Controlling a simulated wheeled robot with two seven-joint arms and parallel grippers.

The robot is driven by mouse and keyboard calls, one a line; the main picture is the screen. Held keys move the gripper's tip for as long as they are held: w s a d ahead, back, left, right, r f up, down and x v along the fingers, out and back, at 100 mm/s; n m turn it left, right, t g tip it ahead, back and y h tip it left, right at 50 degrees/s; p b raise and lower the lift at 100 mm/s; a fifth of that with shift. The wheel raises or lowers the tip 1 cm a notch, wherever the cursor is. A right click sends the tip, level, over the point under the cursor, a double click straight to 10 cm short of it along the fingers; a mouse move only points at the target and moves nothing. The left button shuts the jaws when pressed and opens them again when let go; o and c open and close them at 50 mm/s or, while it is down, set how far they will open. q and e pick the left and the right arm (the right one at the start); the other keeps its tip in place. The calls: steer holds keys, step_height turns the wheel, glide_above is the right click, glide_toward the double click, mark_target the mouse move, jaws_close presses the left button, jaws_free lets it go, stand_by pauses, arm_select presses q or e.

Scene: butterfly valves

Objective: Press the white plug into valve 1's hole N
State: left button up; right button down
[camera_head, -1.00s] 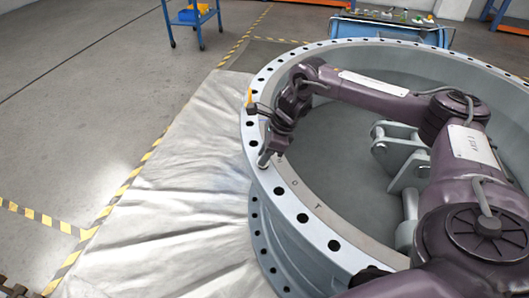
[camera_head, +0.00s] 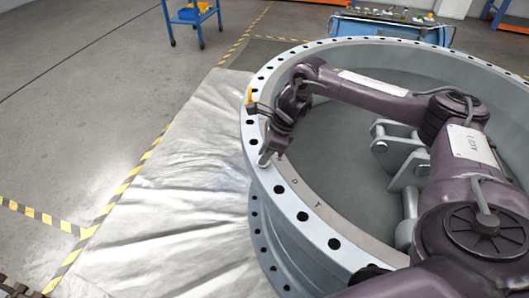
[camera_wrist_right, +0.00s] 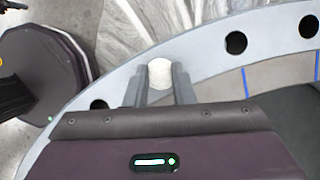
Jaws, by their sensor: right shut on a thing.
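Valve 1 is the large grey ring (camera_head: 284,198) with a row of dark holes along its flange, lying flat. My right gripper (camera_head: 265,158) is at the left part of the flange, low over the rim. In the right wrist view its two fingers (camera_wrist_right: 160,88) are shut on the white plug (camera_wrist_right: 160,72), whose pale round top shows between the fingertips, over the flange (camera_wrist_right: 203,62). The plug's lower end and the hole beneath it are hidden, so I cannot tell how deep it sits. My left gripper is not in view.
Open holes lie on both sides of the plug, one to the right (camera_wrist_right: 236,43). Hinge brackets (camera_head: 392,148) stand inside the ring. A pale sheet (camera_head: 170,215) covers the floor at left. A blue cart (camera_head: 390,30) stands behind.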

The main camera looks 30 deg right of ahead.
steer(key=shift+f, duration=0.15)
steer(key=shift+f+b, duration=0.4)
steer(key=c, duration=0.7)
jaws_free()
steer(key=shift+o, duration=0.2)
steer(key=shift+r, duration=0.15)
steer(key=shift+r+p, duration=2.55)
steer(key=shift+r, duration=0.4)
